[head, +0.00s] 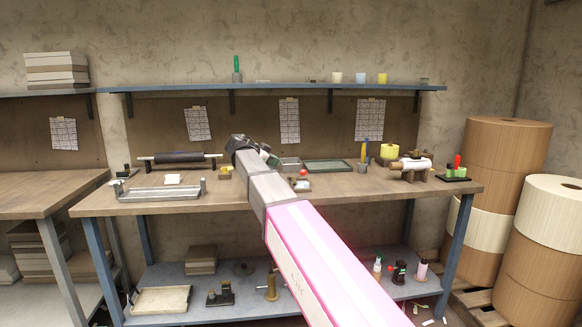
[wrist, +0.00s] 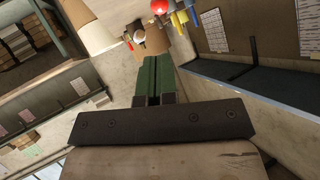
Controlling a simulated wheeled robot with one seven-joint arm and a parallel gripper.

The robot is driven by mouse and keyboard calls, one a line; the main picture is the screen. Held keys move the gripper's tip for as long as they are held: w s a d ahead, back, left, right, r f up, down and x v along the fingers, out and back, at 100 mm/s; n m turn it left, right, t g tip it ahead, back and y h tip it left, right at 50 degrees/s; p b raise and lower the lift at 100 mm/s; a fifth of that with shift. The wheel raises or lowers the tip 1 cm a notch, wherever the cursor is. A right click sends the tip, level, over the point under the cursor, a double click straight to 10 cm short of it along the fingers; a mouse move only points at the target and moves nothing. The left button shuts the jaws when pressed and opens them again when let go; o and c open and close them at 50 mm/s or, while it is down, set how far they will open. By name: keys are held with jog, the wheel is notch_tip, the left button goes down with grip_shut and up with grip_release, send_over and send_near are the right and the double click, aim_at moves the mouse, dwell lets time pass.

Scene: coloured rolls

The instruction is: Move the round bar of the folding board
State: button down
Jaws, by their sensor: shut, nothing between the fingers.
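A pale grey flat board (head: 160,193) with a small upright post at each end lies at the front left of the workbench. It looks like the folding board, but I cannot clearly tell its round bar. Behind it a dark roller (head: 180,157) with light ends rests across a stand. My gripper (head: 272,160) is over the middle of the bench, to the right of both and apart from them. Its green fingers (wrist: 153,82) are shut together with nothing between them in the wrist view. The board does not show clearly in the wrist view.
A green tray (head: 328,166), a red-topped item (head: 303,180) and a white roll on a wooden stand (head: 410,166) are on the bench to the right. A shelf (head: 290,88) runs above. Large rolls (head: 500,150) stand at far right.

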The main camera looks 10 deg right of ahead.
aim_at(302, 173)
jog(key=x, duration=1.3)
jog(key=shift+d+f, duration=0.1)
jog(key=shift+d, duration=0.05)
jog(key=shift+d+f+y, duration=0.25)
jog(key=shift+d+y, duration=0.3)
jog(key=shift+y, duration=0.05)
jog(key=shift+d+f, duration=0.2)
jog(key=shift+d, duration=0.1)
jog(key=shift+s, duration=0.1)
